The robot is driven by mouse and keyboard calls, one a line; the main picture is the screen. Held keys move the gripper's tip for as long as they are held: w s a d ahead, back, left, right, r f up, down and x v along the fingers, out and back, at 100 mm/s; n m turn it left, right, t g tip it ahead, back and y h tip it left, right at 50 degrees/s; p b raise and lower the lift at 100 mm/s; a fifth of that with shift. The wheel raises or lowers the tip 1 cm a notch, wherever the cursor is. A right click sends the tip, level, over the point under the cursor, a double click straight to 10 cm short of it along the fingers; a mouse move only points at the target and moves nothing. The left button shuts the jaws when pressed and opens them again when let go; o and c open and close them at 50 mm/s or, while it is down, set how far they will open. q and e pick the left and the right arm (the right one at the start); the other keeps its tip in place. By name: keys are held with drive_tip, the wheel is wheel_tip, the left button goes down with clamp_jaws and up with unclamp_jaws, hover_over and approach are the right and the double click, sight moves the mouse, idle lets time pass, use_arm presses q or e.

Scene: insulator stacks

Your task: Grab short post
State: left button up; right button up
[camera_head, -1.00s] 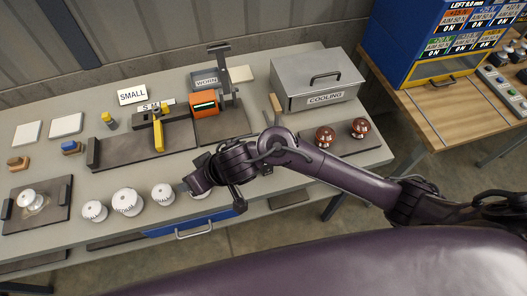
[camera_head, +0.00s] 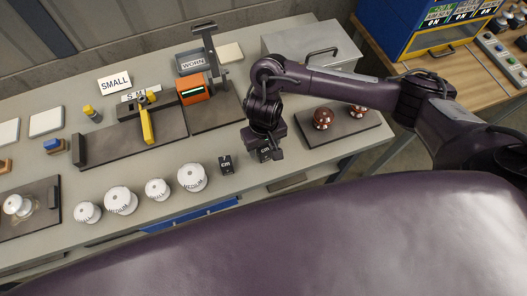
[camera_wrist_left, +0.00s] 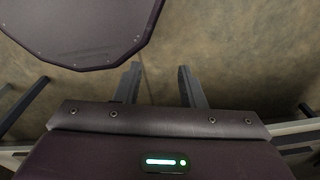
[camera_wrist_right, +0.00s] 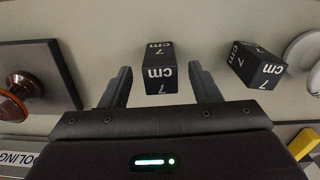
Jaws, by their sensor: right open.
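Two small black posts stand on the grey bench. Both show "7 cm" in the right wrist view. One post (camera_head: 226,165) stands just right of the row of white insulators. The other post (camera_head: 265,155) is under my right gripper (camera_head: 266,147) and partly hidden by it. In the right wrist view this post (camera_wrist_right: 159,72) is between the spread fingers of my open right gripper (camera_wrist_right: 162,85), with gaps at both sides. The first post (camera_wrist_right: 256,66) is outside the fingers. My left gripper (camera_wrist_left: 159,80) is open and empty over the floor.
Several white insulators (camera_head: 121,200) stand in a row left of the posts. Two brown insulators (camera_head: 323,117) stand on a dark pad to the right. A metal cooling box (camera_head: 311,48) and an orange gauge (camera_head: 193,89) are behind. The front edge is close.

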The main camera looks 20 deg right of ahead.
wheel_tip(320, 180, down, 2)
drive_tip(key=shift+f, duration=0.1)
drive_tip(key=c, duration=1.2)
